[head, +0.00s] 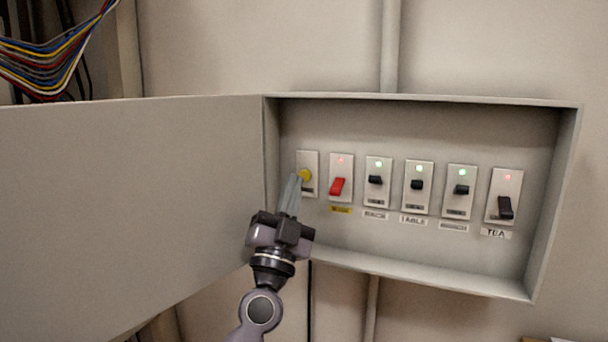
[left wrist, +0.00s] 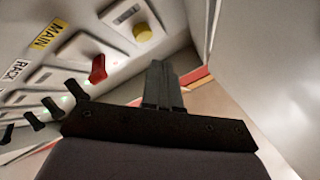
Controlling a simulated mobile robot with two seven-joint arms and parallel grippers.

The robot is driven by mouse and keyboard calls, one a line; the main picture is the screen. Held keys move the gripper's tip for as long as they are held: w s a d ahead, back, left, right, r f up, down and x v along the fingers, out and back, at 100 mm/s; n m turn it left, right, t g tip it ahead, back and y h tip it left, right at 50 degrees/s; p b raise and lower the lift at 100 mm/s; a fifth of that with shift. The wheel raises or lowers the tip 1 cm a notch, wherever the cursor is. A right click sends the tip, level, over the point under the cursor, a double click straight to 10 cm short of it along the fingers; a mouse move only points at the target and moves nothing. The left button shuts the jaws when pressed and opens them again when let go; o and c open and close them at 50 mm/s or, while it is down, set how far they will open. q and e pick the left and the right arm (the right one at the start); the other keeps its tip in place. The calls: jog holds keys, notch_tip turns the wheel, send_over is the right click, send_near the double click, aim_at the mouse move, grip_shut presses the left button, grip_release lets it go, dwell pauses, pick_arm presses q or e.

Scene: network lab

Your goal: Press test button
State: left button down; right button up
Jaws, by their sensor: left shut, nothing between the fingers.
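The yellow round test button (head: 305,175) sits on the leftmost plate inside the open wall box, and it also shows in the left wrist view (left wrist: 142,33). My left gripper (head: 294,180) is shut and empty. In the head view its fingertips overlap the lower left of the button's plate, close to the button. In the left wrist view the fingertips (left wrist: 156,66) appear below the button with a visible gap. I cannot tell the exact distance or any contact. My right gripper is in neither view.
A red switch (head: 337,187) sits just right of the button, above a yellow label. Several black switches (head: 416,185) with small lights continue to the right. The open door (head: 130,210) stands at the left. The box's lower edge (head: 430,274) projects below the switches.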

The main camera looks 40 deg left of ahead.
pick_arm(q)
jog(key=s, duration=0.1)
jog(key=s+d, duration=0.1)
jog(key=s, duration=0.1)
jog(key=shift+s, duration=0.25)
dwell(0.7)
